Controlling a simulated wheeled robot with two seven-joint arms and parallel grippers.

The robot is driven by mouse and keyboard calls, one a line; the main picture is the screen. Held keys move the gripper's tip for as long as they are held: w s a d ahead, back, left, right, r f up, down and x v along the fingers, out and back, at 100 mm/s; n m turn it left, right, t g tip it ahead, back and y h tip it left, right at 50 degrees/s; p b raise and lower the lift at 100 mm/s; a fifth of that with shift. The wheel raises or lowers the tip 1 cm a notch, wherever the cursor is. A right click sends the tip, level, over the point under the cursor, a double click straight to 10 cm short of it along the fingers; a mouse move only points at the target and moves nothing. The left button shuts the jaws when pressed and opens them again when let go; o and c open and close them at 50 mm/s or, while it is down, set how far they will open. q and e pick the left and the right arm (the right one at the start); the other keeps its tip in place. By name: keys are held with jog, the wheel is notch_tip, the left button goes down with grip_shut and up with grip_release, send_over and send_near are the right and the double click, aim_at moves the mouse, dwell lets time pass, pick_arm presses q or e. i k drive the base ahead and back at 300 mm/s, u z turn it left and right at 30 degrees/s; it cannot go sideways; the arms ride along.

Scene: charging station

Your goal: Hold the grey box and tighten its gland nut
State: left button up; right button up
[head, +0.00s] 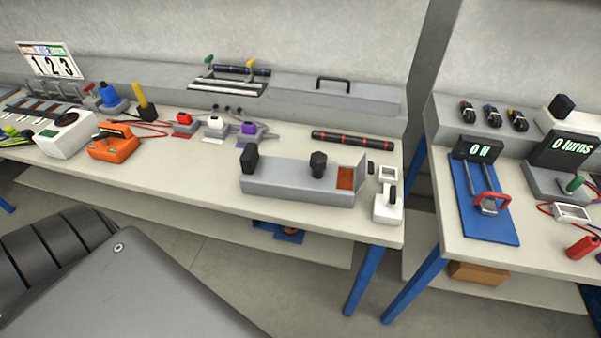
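A long grey box (290,185) lies on the front right part of the left workbench. A dark faceted knob-like part (318,162) stands upright on its top. Another black part (249,160) sits at its left end. I cannot tell which of these, if either, is the gland nut. At the right end a raised grey flap stands beside an orange-red patch (345,178). Neither of my grippers is in view, and nothing is seen touching the box.
A white device (386,208) stands close right of the box. A black-and-red rod (352,142) lies behind it. Red, white and purple items are to its left, with an orange device (112,147) further left. A gap separates the right bench (455,225).

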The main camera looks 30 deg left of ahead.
aim_at(318, 160)
jog(key=u, duration=0.55)
jog(key=k, duration=0.65)
jog(key=u, duration=0.85)
jog(key=i, duration=1.1)
jog(key=z, duration=0.75)
